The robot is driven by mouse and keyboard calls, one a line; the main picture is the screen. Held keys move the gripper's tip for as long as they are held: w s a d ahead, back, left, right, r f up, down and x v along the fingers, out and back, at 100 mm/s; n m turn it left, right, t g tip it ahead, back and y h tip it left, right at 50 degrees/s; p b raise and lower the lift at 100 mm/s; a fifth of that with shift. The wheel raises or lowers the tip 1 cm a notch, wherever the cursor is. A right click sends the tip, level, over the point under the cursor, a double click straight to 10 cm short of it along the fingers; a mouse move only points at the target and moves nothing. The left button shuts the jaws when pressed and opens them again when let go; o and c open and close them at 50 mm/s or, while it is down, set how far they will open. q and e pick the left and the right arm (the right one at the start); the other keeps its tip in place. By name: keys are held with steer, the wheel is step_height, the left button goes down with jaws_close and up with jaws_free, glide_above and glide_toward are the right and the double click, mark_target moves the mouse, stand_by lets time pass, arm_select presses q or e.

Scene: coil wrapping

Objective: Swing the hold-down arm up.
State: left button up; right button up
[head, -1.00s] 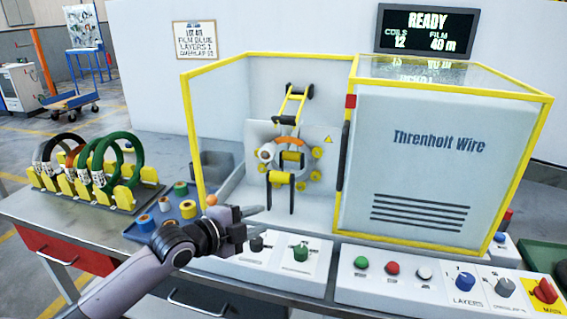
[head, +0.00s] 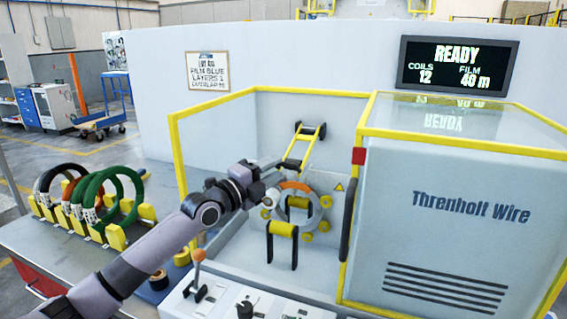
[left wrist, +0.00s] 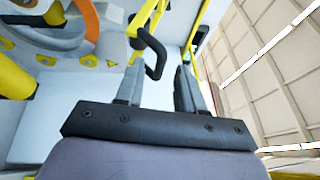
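A yellow frame-like arm with black end pieces (head: 303,147), which looks like the hold-down arm, slants up and back inside the wrapping machine, above the ring. In the left wrist view a yellow bar with a black loop-shaped handle (left wrist: 154,55) is ahead of the fingers, seemingly the same arm. My left gripper (head: 272,175) is open and empty, just left of and below the arm, in front of the ring's upper left. Its two fingers (left wrist: 160,78) are apart in the left wrist view, with the handle beyond them, not held. My right gripper is not in view.
The grey and orange ring (head: 322,200) has yellow rollers around it. A yellow roller on black legs (head: 284,229) stands below. The yellow-edged guard frame (head: 178,150) and grey cabinet (head: 450,245) flank the opening. Several coils stand on a rack (head: 112,236) at left.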

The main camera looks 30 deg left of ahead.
mark_target(281, 165)
arm_select(q)
steer(key=shift+w+d+r, duration=0.1)
steer(key=shift+w+d, duration=0.05)
steer(key=shift+w, duration=0.8)
steer(key=shift+w+d+r, duration=0.1)
steer(key=shift+w+d, duration=0.05)
steer(key=shift+w, duration=0.75)
steer(key=shift+c, duration=0.3)
jaws_close()
